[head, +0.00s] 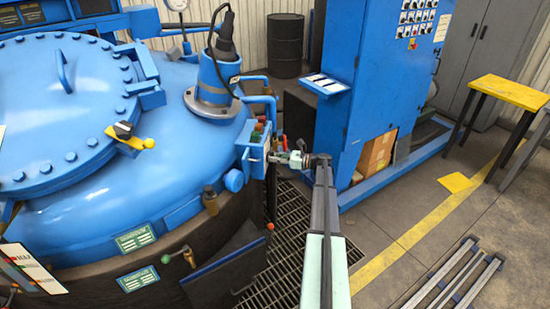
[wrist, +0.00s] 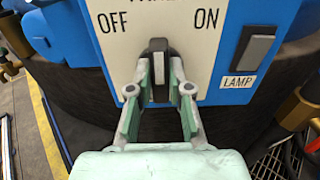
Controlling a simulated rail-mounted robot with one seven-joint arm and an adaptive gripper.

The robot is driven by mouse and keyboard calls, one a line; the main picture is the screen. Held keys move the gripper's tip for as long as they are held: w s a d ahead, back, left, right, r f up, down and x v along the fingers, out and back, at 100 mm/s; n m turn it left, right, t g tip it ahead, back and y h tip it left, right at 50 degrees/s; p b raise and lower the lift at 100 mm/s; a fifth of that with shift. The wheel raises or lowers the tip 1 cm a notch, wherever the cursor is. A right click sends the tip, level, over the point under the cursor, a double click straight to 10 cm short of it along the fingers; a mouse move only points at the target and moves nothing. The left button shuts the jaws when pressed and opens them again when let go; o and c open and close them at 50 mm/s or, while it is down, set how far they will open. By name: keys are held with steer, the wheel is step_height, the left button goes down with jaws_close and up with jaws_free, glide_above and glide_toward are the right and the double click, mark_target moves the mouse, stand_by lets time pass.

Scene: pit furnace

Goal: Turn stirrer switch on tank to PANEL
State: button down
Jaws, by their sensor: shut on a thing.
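The black switch knob (wrist: 157,50) sits on a white plate (wrist: 195,60) in the wrist view. OFF is printed left of it and ON right of it. Above is a label cut off by the picture's edge. The knob's pale mark stands about upright, pointing at that top label. My gripper (wrist: 160,72) is shut on the knob, one finger on each side. In the head view my gripper (head: 284,157) is at the blue control box (head: 254,155) on the side of the blue tank (head: 190,85). The knob is too small to make out there.
A grey LAMP rocker (wrist: 256,48) is right of the plate. Red and green buttons (head: 257,132) sit atop the control box. A blue cabinet (head: 370,90) stands behind my arm. A yellow-topped table (head: 508,91) is at right. Metal rails (head: 455,280) lie on the floor.

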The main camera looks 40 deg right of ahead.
steer(key=c, duration=1.1)
jaws_free()
steer(key=v, duration=1.2)
